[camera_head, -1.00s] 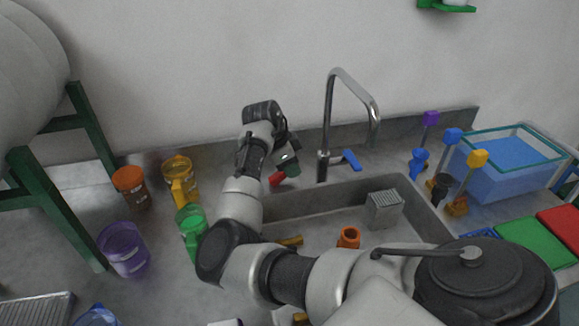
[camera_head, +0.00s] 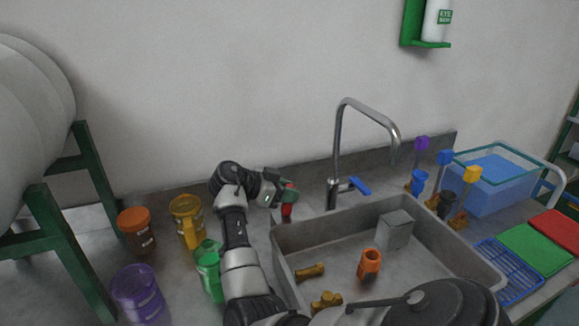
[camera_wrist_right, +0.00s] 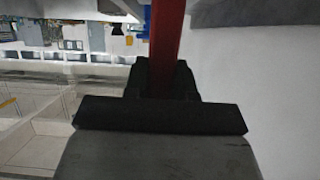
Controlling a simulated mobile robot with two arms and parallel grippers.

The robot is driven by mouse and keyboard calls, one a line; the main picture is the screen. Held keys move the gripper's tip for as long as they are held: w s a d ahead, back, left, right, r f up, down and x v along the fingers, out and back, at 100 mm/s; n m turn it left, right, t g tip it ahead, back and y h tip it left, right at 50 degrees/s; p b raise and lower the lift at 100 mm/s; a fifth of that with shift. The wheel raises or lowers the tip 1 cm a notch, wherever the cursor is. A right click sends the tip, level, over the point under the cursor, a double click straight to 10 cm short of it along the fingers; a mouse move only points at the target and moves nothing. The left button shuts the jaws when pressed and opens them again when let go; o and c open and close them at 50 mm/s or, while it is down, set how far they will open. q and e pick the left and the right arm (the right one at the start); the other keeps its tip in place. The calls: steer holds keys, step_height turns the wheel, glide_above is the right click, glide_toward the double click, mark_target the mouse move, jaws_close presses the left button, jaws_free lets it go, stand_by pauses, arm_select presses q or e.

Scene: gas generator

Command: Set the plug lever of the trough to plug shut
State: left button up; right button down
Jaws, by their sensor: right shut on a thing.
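The grey trough (camera_head: 455,243) is a sink set in the bench. A red lever (camera_head: 286,213) stands roughly upright at its back left corner. My right gripper (camera_head: 288,193) is at the top of the lever and shut on it. In the right wrist view the red lever (camera_wrist_right: 167,35) runs up from between the dark fingers (camera_wrist_right: 165,78). The lever's base and the plug are not clearly visible. My left gripper is not in view.
A tall tap (camera_head: 333,165) with a blue handle stands behind the trough. An orange fitting (camera_head: 370,264) and brass pieces lie in it. Green (camera_head: 209,270), yellow (camera_head: 187,220), orange (camera_head: 137,230) and purple (camera_head: 138,293) jugs or jars crowd the left. A water tank (camera_head: 490,190) stands right.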

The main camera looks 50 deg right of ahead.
steer(key=shift+w+a+f+h+b, duration=0.15)
steer(key=shift+a+h+b, duration=0.1)
steer(key=shift+h+b, duration=0.2)
steer(key=shift+w+a+g+b, duration=0.1)
steer(key=shift+a+g+b, duration=0.05)
steer(key=shift+g+b, duration=0.15)
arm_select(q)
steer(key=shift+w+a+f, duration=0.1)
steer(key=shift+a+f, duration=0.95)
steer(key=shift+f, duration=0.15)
arm_select(e)
steer(key=shift+r+h, duration=0.2)
steer(key=shift+h, duration=0.05)
steer(key=c, duration=0.9)
jaws_free()
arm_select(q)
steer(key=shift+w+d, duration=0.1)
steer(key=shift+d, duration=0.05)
arm_select(e)
steer(key=shift+a, duration=0.1)
